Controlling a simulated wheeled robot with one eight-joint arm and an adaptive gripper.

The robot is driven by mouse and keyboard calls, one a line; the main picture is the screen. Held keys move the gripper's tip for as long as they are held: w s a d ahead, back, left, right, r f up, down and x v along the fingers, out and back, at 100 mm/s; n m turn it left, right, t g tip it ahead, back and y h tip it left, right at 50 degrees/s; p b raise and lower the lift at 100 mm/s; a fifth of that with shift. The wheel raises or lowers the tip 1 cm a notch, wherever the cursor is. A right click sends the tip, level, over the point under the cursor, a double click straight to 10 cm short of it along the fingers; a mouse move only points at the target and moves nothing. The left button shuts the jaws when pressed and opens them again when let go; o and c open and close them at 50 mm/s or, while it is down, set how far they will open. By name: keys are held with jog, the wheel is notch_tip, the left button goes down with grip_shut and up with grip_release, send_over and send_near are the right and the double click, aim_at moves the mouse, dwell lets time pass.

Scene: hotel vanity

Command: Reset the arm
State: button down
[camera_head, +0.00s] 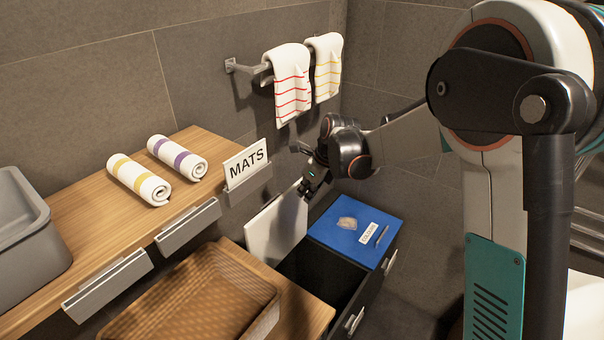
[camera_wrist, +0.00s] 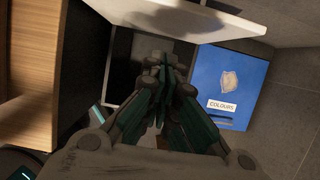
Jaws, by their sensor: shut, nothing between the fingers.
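My gripper (camera_head: 308,188) is at the end of my arm, in the air above the open dark drawer (camera_head: 322,277) and left of the blue surface (camera_head: 345,238). In the wrist view my gripper (camera_wrist: 163,72) has its fingers together with nothing seen between them. The drawer's dark interior (camera_wrist: 150,50) shows behind the fingers there. My arm reaches in from the right in the head view.
The blue surface holds a COLOURS label (camera_head: 368,233) and a small pale item (camera_head: 347,223). A wicker tray (camera_head: 190,300), two rolled towels (camera_head: 138,180), a MATS sign (camera_head: 246,163) and a grey basin (camera_head: 30,235) are left. Striped towels (camera_head: 290,85) hang on a wall rail.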

jog(key=s+d+r+n+t+h, duration=0.1)
jog(key=s+d+r+n, duration=0.4)
jog(key=s+r+n, duration=0.15)
jog(key=s+d+r+n+t, duration=0.1)
jog(key=s+d+r+n, duration=0.35)
jog(key=s+r, duration=0.3)
jog(key=s+d+n+t, duration=0.1)
jog(key=s+d+n, duration=0.1)
jog(key=s+n, duration=0.3)
jog(key=s+d+n+h, duration=0.1)
jog(key=s+d+n, duration=0.1)
jog(key=s+n, duration=0.2)
jog(key=s+d+f+n+t+h, duration=0.1)
jog(key=s+d+n, duration=0.2)
jog(key=s, duration=0.6)
jog(key=n, duration=0.2)
jog(key=shift+n+t, duration=0.3)
